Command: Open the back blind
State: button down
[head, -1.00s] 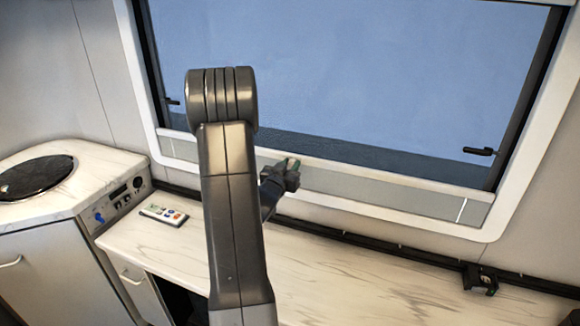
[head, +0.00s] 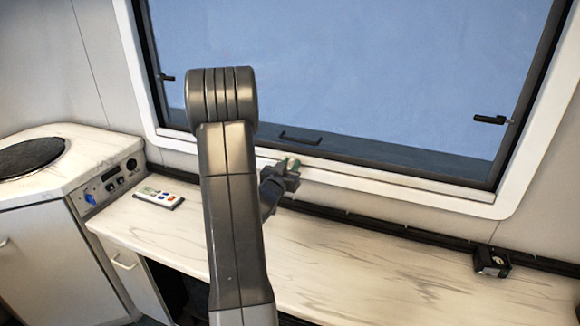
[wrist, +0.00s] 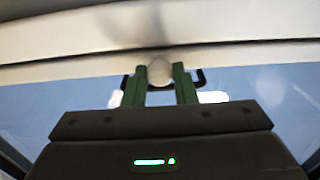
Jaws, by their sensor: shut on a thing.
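The back window (head: 400,80) fills the upper part of the head view, and its pane is uncovered. A pale rail (head: 400,182) runs along its bottom edge, with no grey blind panel showing below it. My gripper (head: 290,164) is at this rail, left of the middle of the window. In the wrist view, the green fingers of my gripper (wrist: 160,84) are closed around a small rounded pale tab (wrist: 160,70) at the edge of a pale rail (wrist: 235,54). Part of the rail in the head view is hidden behind my arm.
A black handle (head: 300,138) sits on the lower pane, and black latches (head: 490,119) are at the sides. Below is a marbled counter (head: 370,260) with a remote (head: 158,197) and a small black device (head: 492,262). A hob (head: 30,157) stands at left.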

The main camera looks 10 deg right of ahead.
jog(key=c, duration=1.2)
grip_release()
jog(key=b+v, duration=0.2)
jog(key=v, duration=1.1)
jog(key=shift+s+a, duration=0.3)
jog(key=p+x, duration=0.1)
jog(key=x, duration=0.3)
jog(key=p+x, duration=0.1)
jog(key=x, duration=0.4)
jog(key=r+p+x, duration=0.1)
jog(key=x, duration=0.4)
jog(key=shift+r, duration=0.1)
jog(key=shift+r+p, duration=0.55)
jog(key=shift+p, duration=0.05)
jog(key=shift+s, duration=0.1)
